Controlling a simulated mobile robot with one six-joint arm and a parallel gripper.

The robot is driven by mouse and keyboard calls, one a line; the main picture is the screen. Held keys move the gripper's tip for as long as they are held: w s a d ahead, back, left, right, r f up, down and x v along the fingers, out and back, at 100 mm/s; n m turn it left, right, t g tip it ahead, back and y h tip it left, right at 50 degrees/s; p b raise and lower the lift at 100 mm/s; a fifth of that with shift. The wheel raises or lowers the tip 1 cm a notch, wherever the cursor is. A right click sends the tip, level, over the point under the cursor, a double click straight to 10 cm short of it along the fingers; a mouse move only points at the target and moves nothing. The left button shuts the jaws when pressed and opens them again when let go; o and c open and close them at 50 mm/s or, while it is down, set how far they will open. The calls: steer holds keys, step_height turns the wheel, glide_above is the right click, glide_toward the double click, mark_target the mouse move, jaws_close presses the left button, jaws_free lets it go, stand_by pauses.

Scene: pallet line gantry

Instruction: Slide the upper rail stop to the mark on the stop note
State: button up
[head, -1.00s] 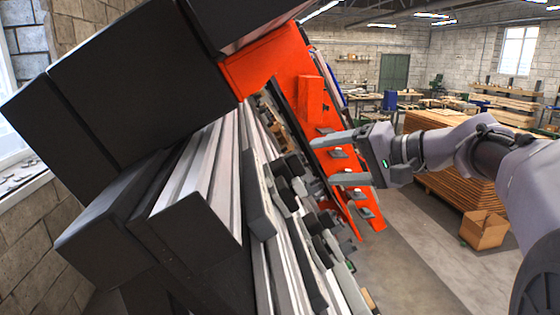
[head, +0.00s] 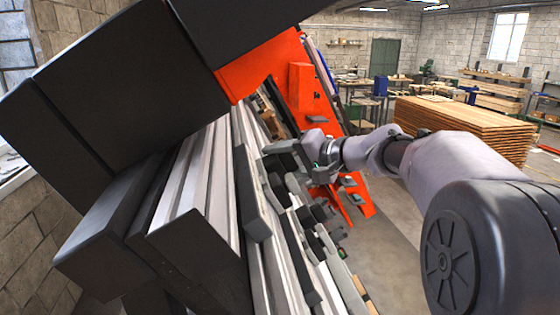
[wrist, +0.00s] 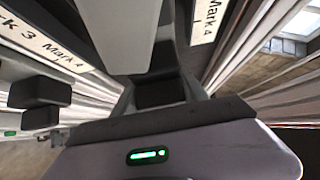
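My gripper (head: 276,155) is at the rail assembly in the head view, its fingers reaching left in among the rails. In the wrist view a dark block (wrist: 160,93) shows between the finger bases, with a light grey piece (wrist: 118,35) beyond it. I cannot tell whether the fingers grip anything, or whether the upper rail stop is between them. Scale strips read "Mark 3" and "Mark 4" (wrist: 40,42) at left and "Mark 4" (wrist: 207,15) at right. No readable stop note shows.
Long pale rails (head: 217,185) run away from me beside large black housings (head: 125,85). Black blocks (head: 277,190) sit on the rails below my gripper; two dark blocks (wrist: 40,92) show at left in the wrist view. An orange panel (head: 300,85) stands behind.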

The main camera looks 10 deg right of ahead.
mark_target(285, 172)
jaws_close()
steer(key=s+b, duration=0.1)
steer(key=b, duration=0.1)
steer(key=s+f+b, duration=0.1)
steer(key=b, duration=0.1)
steer(key=shift+s, duration=0.2)
steer(key=s, duration=0.1)
steer(key=s+b, duration=0.2)
steer(key=shift+s+r, duration=0.3)
steer(key=shift+s, duration=0.05)
steer(key=shift+s+r, duration=0.15)
steer(key=shift+s, duration=0.1)
steer(key=shift+w, duration=0.4)
steer(key=shift+s, duration=0.15)
steer(key=o, duration=0.6)
jaws_free()
steer(key=shift+o, duration=0.7)
